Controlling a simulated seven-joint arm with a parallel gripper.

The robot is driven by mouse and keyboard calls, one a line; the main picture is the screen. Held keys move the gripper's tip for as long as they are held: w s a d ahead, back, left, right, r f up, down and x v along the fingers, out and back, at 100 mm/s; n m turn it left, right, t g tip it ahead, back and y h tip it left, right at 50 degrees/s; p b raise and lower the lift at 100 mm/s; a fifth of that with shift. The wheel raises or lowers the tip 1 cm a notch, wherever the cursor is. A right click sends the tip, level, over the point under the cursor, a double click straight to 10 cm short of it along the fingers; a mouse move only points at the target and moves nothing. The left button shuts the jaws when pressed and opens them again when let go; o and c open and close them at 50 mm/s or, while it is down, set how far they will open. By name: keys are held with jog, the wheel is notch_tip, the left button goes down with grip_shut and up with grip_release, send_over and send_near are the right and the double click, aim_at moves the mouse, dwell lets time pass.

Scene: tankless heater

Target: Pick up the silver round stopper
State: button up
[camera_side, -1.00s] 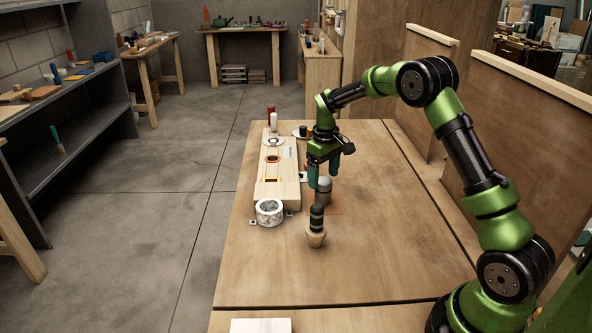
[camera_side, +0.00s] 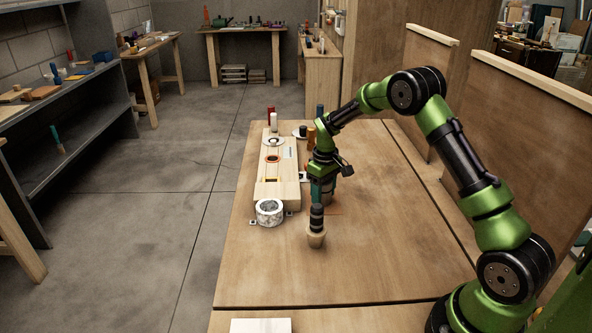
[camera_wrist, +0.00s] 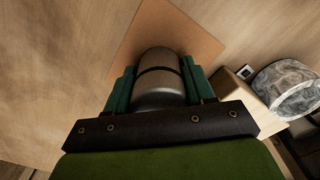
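The silver round stopper (camera_wrist: 160,82) is a grey metal cylinder with a rounded end and a dark ring. In the wrist view it lies between the two teal fingers of my gripper (camera_wrist: 158,90), one on each side, with hardly any gap visible.
A patterned white roll (camera_side: 269,212) stands to the left, by a long wooden board (camera_side: 284,190) with fittings. The table (camera_side: 390,255) is clear on the right and front.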

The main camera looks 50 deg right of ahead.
jog(key=c, duration=0.8)
jog(key=shift+r, duration=0.15)
